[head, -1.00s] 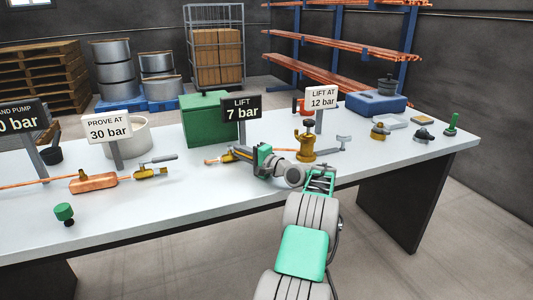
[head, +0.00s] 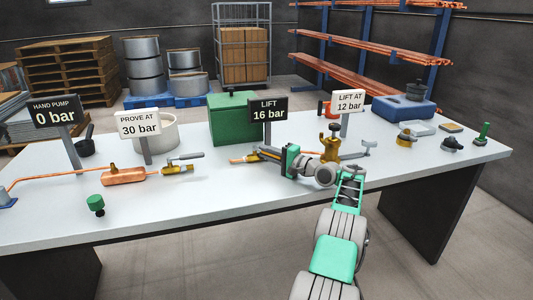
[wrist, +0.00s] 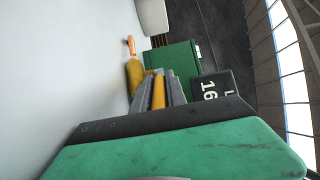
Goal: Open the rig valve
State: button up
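A brass valve with a grey lever (head: 178,169) lies on the table at the end of the copper line, in front of the "PROVE AT 30 bar" sign. A copper vessel (head: 123,176) is on its left. My gripper (head: 268,152) is well to the right of this valve, low over the table by the "LIFT 16 bar" sign (head: 268,109). Its grey fingers are close together on a yellow-brass piece, which shows between and beyond them in the wrist view (wrist: 134,76), with a copper tip (wrist: 131,45). Whether the piece touches the table is unclear.
A green box (head: 232,119) stands behind my gripper. An upright brass valve (head: 330,149) with a grey handle stands to its right. A green-capped fitting (head: 96,204) is near the front edge. The tabletop between the lever valve and my gripper is mostly clear.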

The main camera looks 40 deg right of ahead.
aim_at(280, 159)
jog(key=o, duration=0.4)
jog(key=v, duration=0.4)
jog(key=shift+s+d, duration=0.2)
jog(key=shift+s, duration=0.1)
jog(key=shift+s+d+f+b, duration=0.1)
jog(key=shift+s+f+b, duration=0.4)
jog(key=shift+b, duration=0.55)
jog(key=b, duration=0.4)
jog(key=shift+d+f, duration=0.15)
jog(key=shift+d, duration=0.05)
jog(key=s+b, duration=0.1)
jog(key=b, duration=0.4)
jog(key=shift+s+d, duration=0.1)
jog(key=b, duration=0.3)
jog(key=shift+s+r, duration=0.4)
jog(key=shift+r, duration=0.25)
